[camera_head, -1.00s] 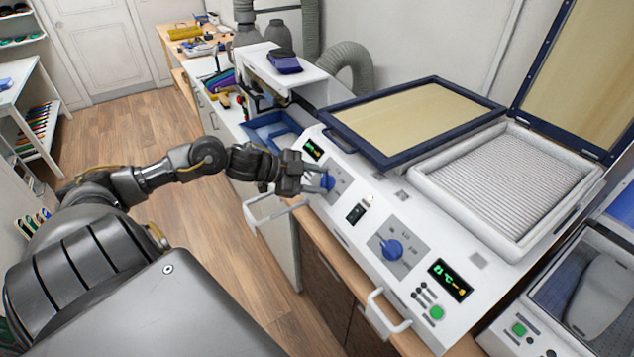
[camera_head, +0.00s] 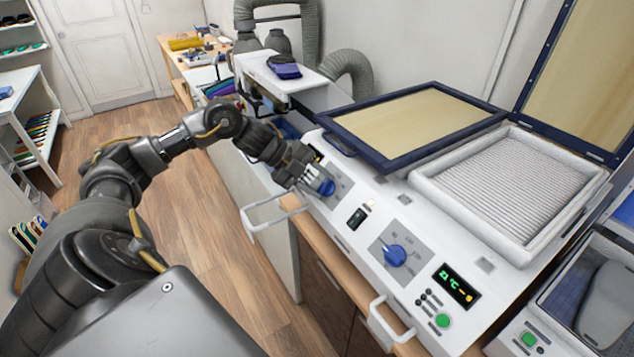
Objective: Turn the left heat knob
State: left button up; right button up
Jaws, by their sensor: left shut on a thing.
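The left heat knob (camera_head: 326,187) is a blue dial on a grey plate on the sloped white front panel of the heating machine. My left gripper (camera_head: 317,186) is at this knob, its fingers shut on it from the left. The fingers and wrist hide part of the knob, its plate and most of the display behind it. The right heat knob (camera_head: 394,255) is a matching blue dial lower right on the same panel, with nothing touching it. My right gripper is not in view.
A black switch (camera_head: 356,217) sits between the knobs. A green-lit display (camera_head: 455,286) and a green button (camera_head: 443,321) are lower right. White handles (camera_head: 268,218) and (camera_head: 388,318) stick out in front. A blue-framed lid (camera_head: 420,120) and a ribbed tray (camera_head: 510,185) lie behind the panel.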

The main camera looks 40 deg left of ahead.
pick_arm(q)
jog(key=shift+m, duration=0.4)
jog(key=o, duration=1)
jog(key=shift+a, duration=0.1)
jog(key=shift+s+a+r+b, duration=0.15)
jog(key=shift+a+r+b, duration=0.1)
jog(key=shift+b, duration=0.1)
jog(key=b+v, duration=0.3)
jog(key=v, duration=0.7)
jog(key=shift+d+r+b, duration=0.15)
jog(key=shift+b, duration=0.2)
